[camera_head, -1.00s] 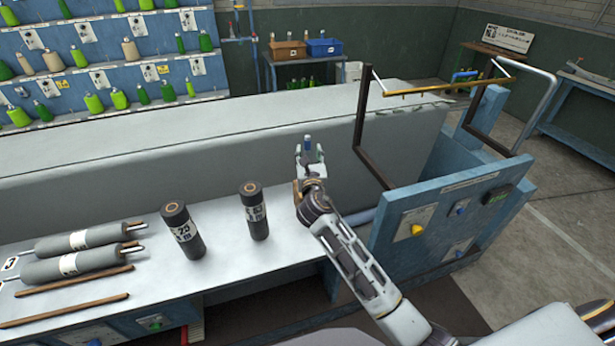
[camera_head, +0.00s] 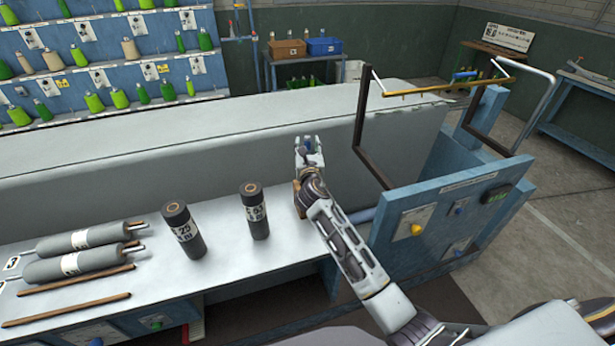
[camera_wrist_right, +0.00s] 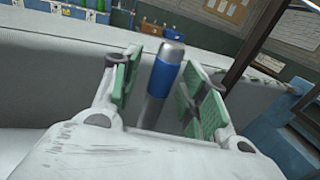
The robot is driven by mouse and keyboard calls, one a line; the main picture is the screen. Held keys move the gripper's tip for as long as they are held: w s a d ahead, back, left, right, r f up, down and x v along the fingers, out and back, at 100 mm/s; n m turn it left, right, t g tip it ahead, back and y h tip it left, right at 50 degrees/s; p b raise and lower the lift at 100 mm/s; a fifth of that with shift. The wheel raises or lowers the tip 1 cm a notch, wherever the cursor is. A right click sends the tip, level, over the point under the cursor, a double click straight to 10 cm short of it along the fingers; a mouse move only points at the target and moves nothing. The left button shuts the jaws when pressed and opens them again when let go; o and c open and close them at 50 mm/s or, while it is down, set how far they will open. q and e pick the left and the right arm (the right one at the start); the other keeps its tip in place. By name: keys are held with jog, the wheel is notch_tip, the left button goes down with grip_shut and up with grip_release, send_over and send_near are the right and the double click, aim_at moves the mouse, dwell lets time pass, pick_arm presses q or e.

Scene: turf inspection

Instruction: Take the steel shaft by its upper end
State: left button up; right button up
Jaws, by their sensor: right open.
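The steel shaft (camera_wrist_right: 165,72) stands upright in the right wrist view, grey metal with a blue band and a bare rounded top. My right gripper (camera_wrist_right: 160,85) is open, with one green-padded finger on each side of the shaft's upper part. The shaft's lower end is hidden by my gripper. My left gripper is out of view.
Two dark rollers (camera_head: 184,230) (camera_head: 254,210) stand on the bench (camera_head: 220,262) left of my arm. Grey rollers (camera_head: 85,262) and wooden strips (camera_head: 65,309) lie further left. A brown frame (camera_head: 363,120) and a blue control panel (camera_head: 425,222) stand close on the right.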

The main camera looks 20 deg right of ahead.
grip_shut()
jog(key=shift+r, duration=0.2)
dwell(0.5)
notch_tip(320, 180, up, 18)
jog(key=shift+p, duration=0.3)
dwell(0.4)
jog(key=shift+f, duration=0.1)
dwell(0.3)
